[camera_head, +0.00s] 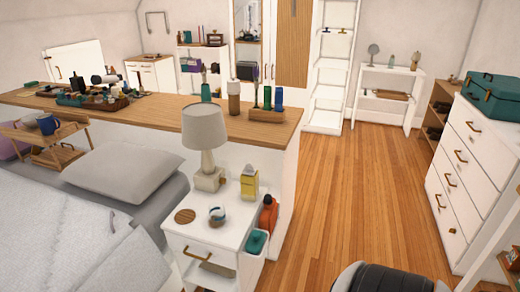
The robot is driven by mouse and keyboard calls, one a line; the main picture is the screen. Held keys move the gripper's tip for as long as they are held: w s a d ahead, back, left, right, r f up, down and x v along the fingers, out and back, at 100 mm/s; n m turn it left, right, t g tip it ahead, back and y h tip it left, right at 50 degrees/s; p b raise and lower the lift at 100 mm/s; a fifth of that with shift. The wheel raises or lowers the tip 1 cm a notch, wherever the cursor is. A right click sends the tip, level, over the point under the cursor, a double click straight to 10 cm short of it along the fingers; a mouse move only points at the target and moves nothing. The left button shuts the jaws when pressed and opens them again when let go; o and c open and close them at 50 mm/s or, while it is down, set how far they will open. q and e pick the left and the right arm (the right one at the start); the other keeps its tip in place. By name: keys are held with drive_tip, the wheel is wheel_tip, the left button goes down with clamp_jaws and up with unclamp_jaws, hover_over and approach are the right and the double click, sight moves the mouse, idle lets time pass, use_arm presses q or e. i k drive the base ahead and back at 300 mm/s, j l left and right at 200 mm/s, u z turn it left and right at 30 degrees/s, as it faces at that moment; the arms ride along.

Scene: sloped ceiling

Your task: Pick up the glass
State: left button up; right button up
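I cannot make out a clear drinking glass for certain. A small, round, pale-and-dark item (217,216) stands on the white nightstand (205,236), and it is too small to tell whether it is the glass. A blue mug (47,124) sits on a wooden bed tray (62,152) at the left. Neither of my grippers shows in the head view.
The nightstand also holds a lamp (205,135), a yellow bottle (249,183) and a round wooden coaster (185,216). A bed with a grey pillow (123,172) is at left. White drawers (470,165) stand at right. The wooden floor (370,190) between is clear.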

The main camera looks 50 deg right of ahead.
sight(217, 215)
drive_tip(key=z, duration=1.35)
drive_tip(key=i+l+u, duration=0.1)
drive_tip(key=u, duration=0.25)
drive_tip(key=i+l+u, duration=0.1)
drive_tip(key=u, duration=0.2)
drive_tip(key=l+u, duration=0.35)
drive_tip(key=i+j, duration=0.05)
